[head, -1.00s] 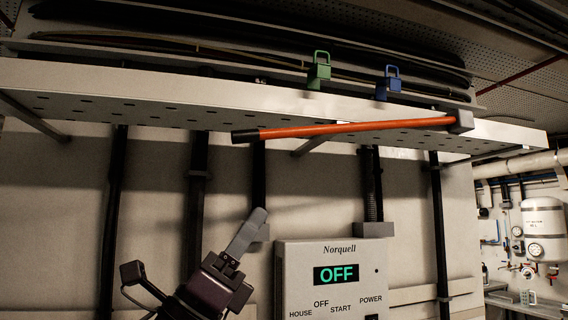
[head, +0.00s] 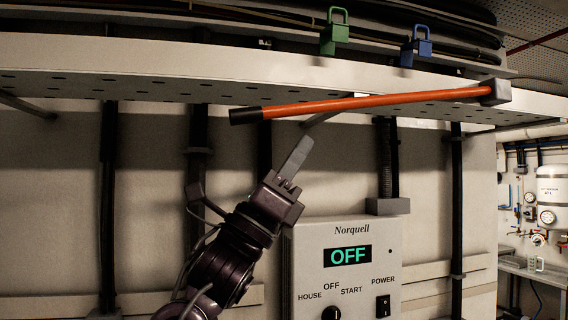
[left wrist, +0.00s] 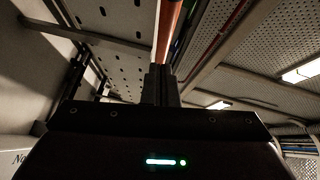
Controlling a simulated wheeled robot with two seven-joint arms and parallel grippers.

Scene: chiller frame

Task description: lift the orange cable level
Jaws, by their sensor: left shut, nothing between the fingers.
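The orange cable (head: 370,101) is a straight orange bar in front of the cable tray (head: 140,62). Its right end meets a grey block (head: 494,92) at the tray. Its black left end (head: 246,115) sits lower, so the cable tilts down to the left. My left gripper (head: 304,143) is shut and empty, its fingers pointing up just below the left part of the cable in the head view. In the left wrist view the shut fingers (left wrist: 160,75) point toward the orange cable (left wrist: 167,32); whether they touch it is unclear. My right gripper is out of view.
A Norquell control box (head: 349,282) reading OFF stands right of my left arm. Dark vertical posts (head: 457,200) line the wall behind.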

